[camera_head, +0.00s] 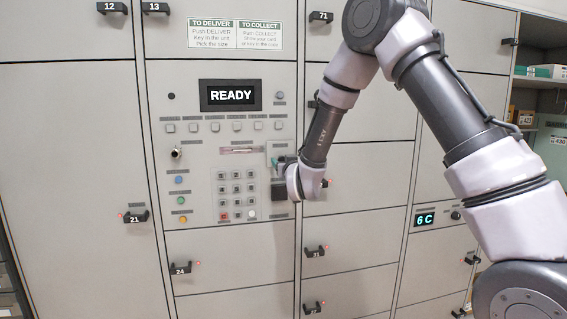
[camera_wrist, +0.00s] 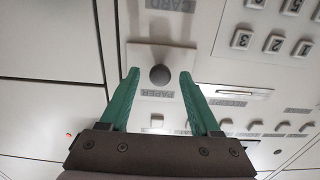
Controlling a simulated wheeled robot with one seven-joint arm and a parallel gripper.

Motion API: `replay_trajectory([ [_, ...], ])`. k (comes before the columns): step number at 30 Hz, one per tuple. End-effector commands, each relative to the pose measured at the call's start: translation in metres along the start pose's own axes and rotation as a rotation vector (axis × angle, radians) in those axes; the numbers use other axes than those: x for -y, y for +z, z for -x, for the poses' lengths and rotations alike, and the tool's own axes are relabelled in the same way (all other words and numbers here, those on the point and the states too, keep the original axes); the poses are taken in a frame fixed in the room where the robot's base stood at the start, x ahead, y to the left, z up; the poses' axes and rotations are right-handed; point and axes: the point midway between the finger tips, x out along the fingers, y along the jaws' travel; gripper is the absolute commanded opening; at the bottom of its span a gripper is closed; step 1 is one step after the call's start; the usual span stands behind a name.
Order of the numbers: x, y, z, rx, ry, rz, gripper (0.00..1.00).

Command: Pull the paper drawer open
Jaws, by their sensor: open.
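The paper drawer (camera_wrist: 182,58) has a pale front plate with a dark round knob (camera_wrist: 160,76), upside down in the wrist view. The "PAPER" label (camera_wrist: 157,93) shows just beside the knob. The drawer front looks flush with the panel. My gripper (camera_wrist: 160,74) is open, with one green finger on each side of the knob. Gaps show between both fingers and the knob, and I cannot tell the exact depth. In the head view my gripper (camera_head: 277,162) is at the right edge of the control panel, and my wrist hides much of the drawer.
The keypad (camera_head: 237,190) lies left of my gripper, below the slot (camera_head: 240,150) and the "READY" screen (camera_head: 230,95). Locker doors with dark handles surround the panel, such as handle 21 (camera_head: 135,217). An open shelf (camera_head: 545,82) stands at the far right.

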Motion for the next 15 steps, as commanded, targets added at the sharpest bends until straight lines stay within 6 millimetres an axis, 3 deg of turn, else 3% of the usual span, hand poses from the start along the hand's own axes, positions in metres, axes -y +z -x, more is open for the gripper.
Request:
replay_trajectory([
  [2, 0.0, -0.0001, 0.0002, 0.0, 0.0, 0.0, 0.6],
  [6, 0.0001, -0.0001, 0.0003, 0.0, 0.0, 0.0, 0.06],
  [7, 0.0001, -0.0001, 0.0003, 0.0, 0.0, 0.0, 0.0],
  [15, 0.0, -0.0001, 0.0004, 0.0, 0.0, 0.0, 0.0],
])
